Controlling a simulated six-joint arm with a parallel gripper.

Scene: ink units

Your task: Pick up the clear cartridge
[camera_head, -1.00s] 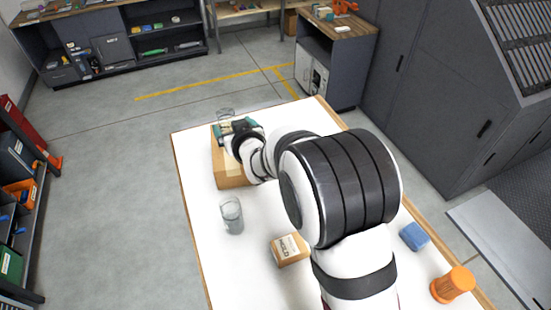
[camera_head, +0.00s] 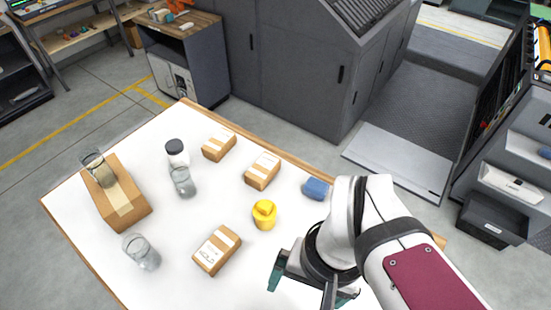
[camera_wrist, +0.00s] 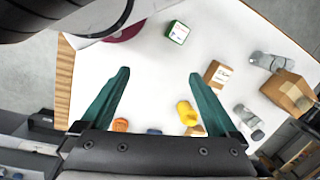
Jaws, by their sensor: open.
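Three clear, see-through cylinders show in the head view, and I cannot tell which one is the clear cartridge. In the wrist view, a clear cylinder (camera_wrist: 268,62) shows beside the box (camera_wrist: 292,95), at right. My gripper (camera_head: 310,286) is open and empty above the table's front right, well away from all three. Its two green fingers (camera_wrist: 158,77) are spread with bare table between their tips.
Small cartons (camera_head: 217,251) (camera_head: 262,171) (camera_head: 219,146), a yellow part (camera_head: 265,215) and a blue block (camera_head: 316,188) are spread over the white table (camera_head: 215,200). A green-and-white carton (camera_wrist: 178,32) shows in the wrist view.

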